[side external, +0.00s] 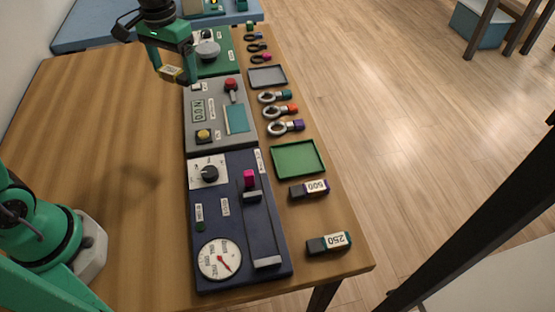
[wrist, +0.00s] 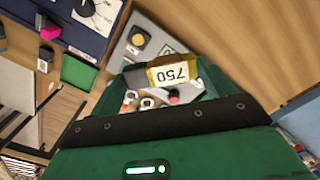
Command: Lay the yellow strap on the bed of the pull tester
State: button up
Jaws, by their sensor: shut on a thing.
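The yellow strap (side external: 171,74), a short block-like piece with a white label, is between the fingertips of my gripper (side external: 174,70). My gripper is shut on it and holds it in the air, near the upper left corner of the grey panel. In the wrist view the strap (wrist: 168,76) shows its label 750, with a dark end at left. The grey panel (side external: 188,128) has a 0.0 N display and a teal pad (side external: 237,118). The dark blue panel (side external: 240,225) has a dial and a long track between two grey blocks. I cannot tell for certain which panel is the pull tester.
A purple 500 piece (side external: 309,189) and a teal 250 piece (side external: 328,243) lie at right. A green tray (side external: 297,159), a grey tray (side external: 267,76) and several ringed pieces line the right edge. A green panel (side external: 222,66) stands behind. The table's left side (side external: 90,130) is clear.

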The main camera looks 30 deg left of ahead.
jog(key=shift+w+d+r+m, duration=0.1)
jog(key=shift+w+r+m, duration=0.1)
jog(key=shift+r+m, duration=0.15)
jog(key=shift+f, duration=0.1)
dwell(0.7)
jog(key=shift+s+a+f+n, duration=0.2)
jog(key=shift+s+f+n, duration=0.3)
jog(key=shift+n, duration=0.25)
jog(key=s+a+f+n, duration=0.1)
jog(key=s+f+n, duration=0.4)
jog(key=f+n, duration=0.1)
jog(key=shift+s+a+n, duration=0.25)
jog(key=shift+a+n, duration=0.05)
jog(key=shift+n, duration=0.5)
send_over(148, 127)
notch_tip(148, 127, down, 7)
jog(key=shift+w+f, duration=0.1)
jog(key=shift+f, duration=1.95)
